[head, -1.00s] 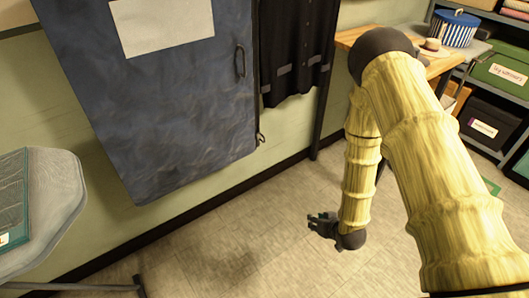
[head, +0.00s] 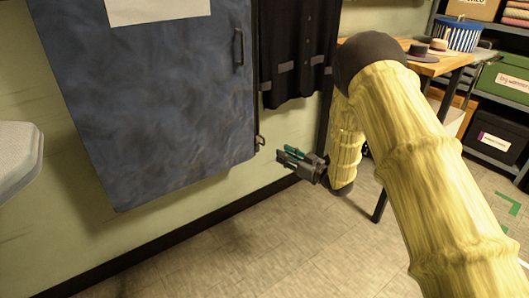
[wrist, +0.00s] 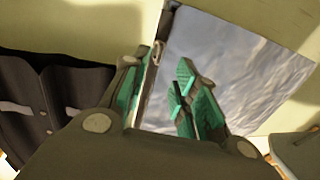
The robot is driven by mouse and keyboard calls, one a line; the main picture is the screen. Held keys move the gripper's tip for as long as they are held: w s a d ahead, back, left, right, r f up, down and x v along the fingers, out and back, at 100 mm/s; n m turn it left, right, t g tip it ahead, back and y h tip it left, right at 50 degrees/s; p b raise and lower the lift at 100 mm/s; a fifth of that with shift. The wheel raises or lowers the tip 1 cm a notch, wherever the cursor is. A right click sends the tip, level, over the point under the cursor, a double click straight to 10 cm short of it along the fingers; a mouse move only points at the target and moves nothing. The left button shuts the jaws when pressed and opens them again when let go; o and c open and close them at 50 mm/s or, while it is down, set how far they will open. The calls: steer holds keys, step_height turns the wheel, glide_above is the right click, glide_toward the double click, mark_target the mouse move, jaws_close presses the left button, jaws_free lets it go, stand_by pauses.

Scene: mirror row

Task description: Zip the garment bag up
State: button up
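The blue garment bag (head: 150,100) hangs on the wall in the head view, with a paper label (head: 160,8) on its upper front. A dark handle (head: 238,47) is on its right side. A small zip pull (head: 259,142) sits low at its right edge. My gripper (head: 281,156) is open and empty, just right of and slightly below the pull, apparently apart from it. The wrist view is roughly upside down: the bag (wrist: 235,60) shows behind the right finger, and a pull-like piece (wrist: 158,50) shows at its edge, between the finger directions.
A dark buttoned garment (head: 297,55) hangs right of the bag. A wooden table (head: 430,65) with hats and a striped box (head: 458,36) stands behind my arm. Shelves (head: 500,130) are at the right. A pale surface (head: 18,155) is at the left. The floor below is clear.

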mark_target(264, 143)
steer(key=b+x, duration=0.3)
steer(key=x, duration=0.8)
steer(key=shift+r, duration=0.15)
jaws_close()
